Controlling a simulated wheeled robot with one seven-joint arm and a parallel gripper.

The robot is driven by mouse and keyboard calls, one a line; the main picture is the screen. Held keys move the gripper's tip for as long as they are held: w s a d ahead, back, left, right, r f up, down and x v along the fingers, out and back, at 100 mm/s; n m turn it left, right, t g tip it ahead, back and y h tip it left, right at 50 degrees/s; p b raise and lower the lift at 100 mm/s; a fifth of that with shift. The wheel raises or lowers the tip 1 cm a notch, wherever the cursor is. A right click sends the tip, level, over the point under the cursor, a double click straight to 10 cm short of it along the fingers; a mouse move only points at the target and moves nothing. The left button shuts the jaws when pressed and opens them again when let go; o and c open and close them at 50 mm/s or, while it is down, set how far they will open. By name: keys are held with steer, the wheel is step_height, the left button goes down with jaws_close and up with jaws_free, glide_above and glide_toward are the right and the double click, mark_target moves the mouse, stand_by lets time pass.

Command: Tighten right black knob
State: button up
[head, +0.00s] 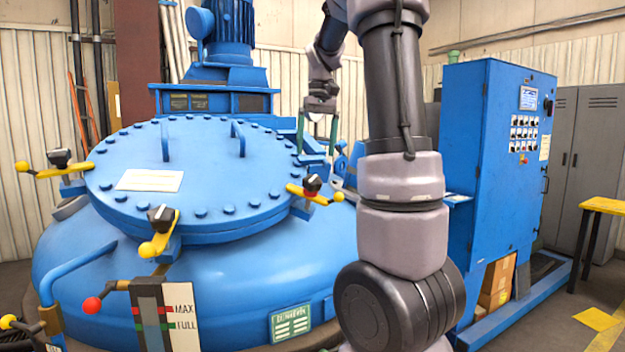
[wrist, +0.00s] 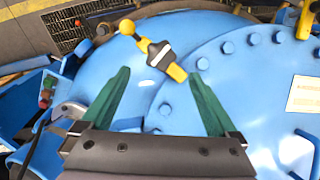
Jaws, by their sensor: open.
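In the wrist view the knob (wrist: 161,56) is dark with a pale stripe, on the yellow lever with a ball end. My gripper (head: 317,152) is open and empty above the far right part of the lid, apart from the knob. In the wrist view its green fingers (wrist: 159,74) point toward the knob, which appears between and just beyond the tips.
Two more black knobs on yellow levers, the left (head: 59,157) and the front (head: 160,216), sit on the lid rim. Lid handles (head: 240,137) and bolts stand up from the lid. A blue motor (head: 230,20) rises behind. A blue control cabinet (head: 495,160) stands right.

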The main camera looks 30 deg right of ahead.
mark_target(313, 177)
steer(key=f, duration=0.6)
steer(key=a+f, duration=0.1)
steer(key=f, duration=0.2)
steer(key=shift+w, duration=0.1)
steer(key=c, duration=1.4)
